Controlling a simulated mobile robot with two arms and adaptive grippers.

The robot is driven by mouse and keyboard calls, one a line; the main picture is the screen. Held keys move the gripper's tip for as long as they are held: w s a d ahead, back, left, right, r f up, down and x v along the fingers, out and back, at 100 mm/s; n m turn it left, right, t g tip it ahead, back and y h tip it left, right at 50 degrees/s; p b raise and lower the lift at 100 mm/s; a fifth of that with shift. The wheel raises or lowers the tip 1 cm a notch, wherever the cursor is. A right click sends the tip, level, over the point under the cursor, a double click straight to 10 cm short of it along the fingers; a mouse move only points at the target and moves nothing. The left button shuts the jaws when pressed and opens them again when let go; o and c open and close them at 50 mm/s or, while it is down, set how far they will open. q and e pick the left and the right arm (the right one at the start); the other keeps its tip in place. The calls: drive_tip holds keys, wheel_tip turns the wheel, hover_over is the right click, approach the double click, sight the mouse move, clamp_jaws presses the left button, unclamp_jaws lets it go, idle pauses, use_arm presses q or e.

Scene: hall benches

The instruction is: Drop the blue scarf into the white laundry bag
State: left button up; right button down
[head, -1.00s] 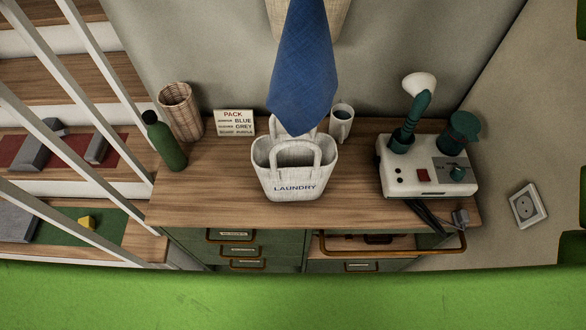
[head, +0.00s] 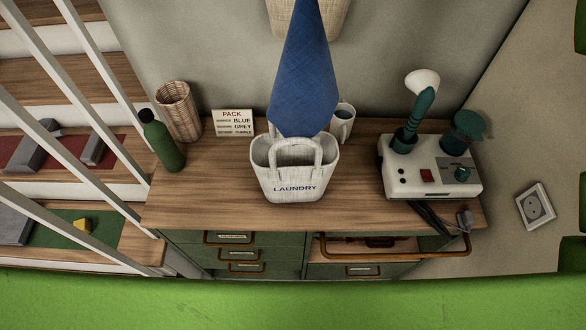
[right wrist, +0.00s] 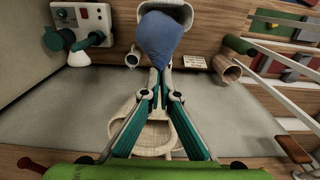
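The blue scarf (head: 304,80) hangs down from the top edge of the head view, its lower end overlapping the back rim of the white laundry bag (head: 293,190) in the picture. The bag stands upright and open on the wooden cabinet top, handles up, with "LAUNDRY" on its front. In the right wrist view my right gripper (right wrist: 159,80) is shut, with the scarf (right wrist: 160,38) bunched at its fingertips and hanging over the bag (right wrist: 168,8). I cannot tell whether the scarf's tip is inside the bag. My left gripper is in neither view.
A mug (head: 342,122) stands right behind the bag. A sign (head: 233,122), a wicker basket (head: 178,110) and a green bottle (head: 162,142) stand to the left. A white machine (head: 430,175) stands to the right. A woven basket (head: 325,22) hangs on the wall behind.

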wheel_tip(320, 180, down, 9)
drive_tip(key=b, duration=0.4)
idle(1.1)
drive_tip(key=s+f+b, duration=0.2)
drive_tip(key=f+b, duration=0.3)
drive_tip(key=f, duration=0.2)
drive_tip(key=s+a+f+b, duration=0.1)
drive_tip(key=s+f+b, duration=0.2)
drive_tip(key=f+b, duration=0.3)
drive_tip(key=shift+a+f, duration=0.25)
drive_tip(key=shift+f, duration=0.95)
idle(1.2)
idle(0.4)
drive_tip(key=c, duration=2.3)
unclamp_jaws()
drive_tip(key=shift+o, duration=0.6)
drive_tip(key=o, duration=0.5)
drive_tip(key=shift+o, duration=0.5)
